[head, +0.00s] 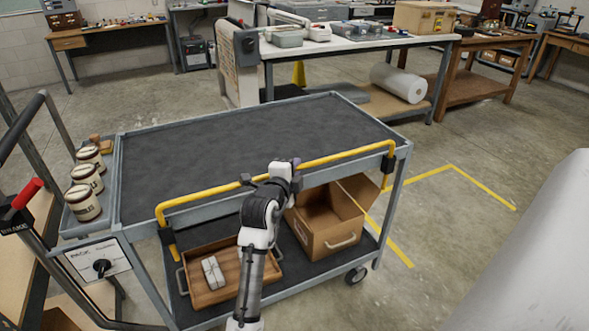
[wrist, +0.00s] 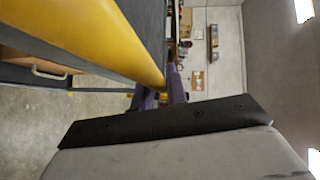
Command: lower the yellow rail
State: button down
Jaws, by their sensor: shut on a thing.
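The yellow rail (head: 345,154) runs along the near long side of the grey cart, standing above the edge of its dark top (head: 240,140). The exact contact is partly hidden.
The cart top is bare. A wooden tray (head: 205,298) and an open cardboard box (head: 318,240) are on the lower shelf. A workbench (head: 365,42) stands behind; floor at right is open.

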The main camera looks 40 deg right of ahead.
jog(key=shift+r, duration=0.15)
jog(key=c, duration=1.4)
grip_release()
jog(key=shift+a, duration=0.1)
jog(key=b+v, duration=0.3)
jog(key=v, duration=1)
jog(key=shift+s+a, duration=0.25)
jog(key=shift+a, duration=0.05)
